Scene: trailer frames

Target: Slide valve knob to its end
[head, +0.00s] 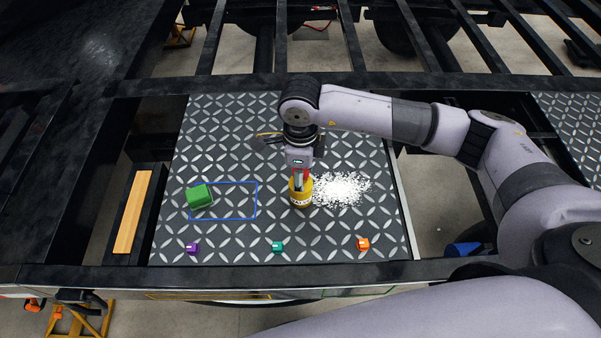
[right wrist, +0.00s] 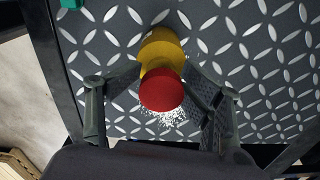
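The valve knob (head: 301,190) is a yellow cylinder with a red upper part, upright on the diamond-patterned metal plate (head: 240,130). My right gripper (head: 302,176) is directly above it, reaching down to its top. In the right wrist view, the red top (right wrist: 161,90) lies between my right fingers, with the yellow part (right wrist: 160,48) beyond it. The fingertips come in from both sides against the knob; the red top partly hides the contact. White speckled flakes (head: 342,188) lie right beside the knob. My left gripper is not in view.
A green cube (head: 199,196) lies across the left side of a blue outline (head: 257,200). A wooden strip (head: 132,212) lies left.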

